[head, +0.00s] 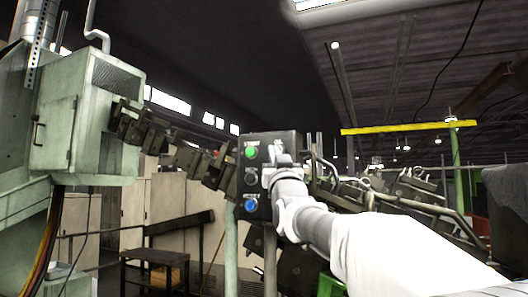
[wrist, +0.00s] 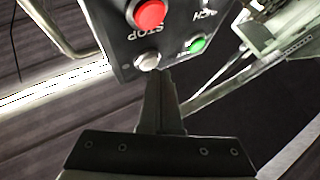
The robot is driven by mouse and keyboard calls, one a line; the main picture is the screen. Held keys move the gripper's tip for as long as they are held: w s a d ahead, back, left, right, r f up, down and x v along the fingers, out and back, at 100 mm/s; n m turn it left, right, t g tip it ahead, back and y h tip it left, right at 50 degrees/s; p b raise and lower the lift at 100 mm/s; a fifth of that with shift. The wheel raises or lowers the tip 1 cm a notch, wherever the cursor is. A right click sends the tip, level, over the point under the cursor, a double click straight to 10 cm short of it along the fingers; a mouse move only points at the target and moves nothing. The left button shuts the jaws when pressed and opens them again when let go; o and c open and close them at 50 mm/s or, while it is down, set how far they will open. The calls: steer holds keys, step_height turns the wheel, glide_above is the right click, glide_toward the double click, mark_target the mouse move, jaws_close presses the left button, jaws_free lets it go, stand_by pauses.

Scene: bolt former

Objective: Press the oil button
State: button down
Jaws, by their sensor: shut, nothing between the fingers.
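A dark control box (head: 268,145) with several round buttons stands mid-picture in the head view. Its left column shows a green button (head: 251,153), a dark button (head: 251,178) and a blue button (head: 251,205). My arm covers its right side. In the wrist view, the panel (wrist: 120,40) appears upside down, with a red STOP button (wrist: 150,14), a white button (wrist: 147,62) and a green button (wrist: 197,45). My gripper (wrist: 160,75) is shut and empty, its tips close to the white button; contact is unclear. I cannot read which button is oil.
A pale green machine cabinet (head: 85,120) stands at the left. Dark chain-like machine parts (head: 180,155) run behind the box. A small dark table (head: 155,256) stands low at the left. Bent metal rails (head: 400,200) lie to the right, beyond my arm.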

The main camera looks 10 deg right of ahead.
steer(key=shift+w+d, duration=0.25)
steer(key=shift+w, duration=0.15)
stand_by(0.6)
steer(key=shift+s+a, duration=0.1)
steer(key=shift+s, duration=0.05)
steer(key=shift+s+a+b, duration=0.4)
steer(key=shift+s+b, duration=0.2)
steer(key=shift+b, duration=0.15)
steer(key=s+a+b, duration=0.1)
steer(key=s, duration=0.1)
steer(key=s+a+b, duration=0.1)
steer(key=s, duration=0.1)
steer(key=shift+a+b, duration=0.4)
steer(key=shift+f, duration=0.1)
stand_by(0.6)
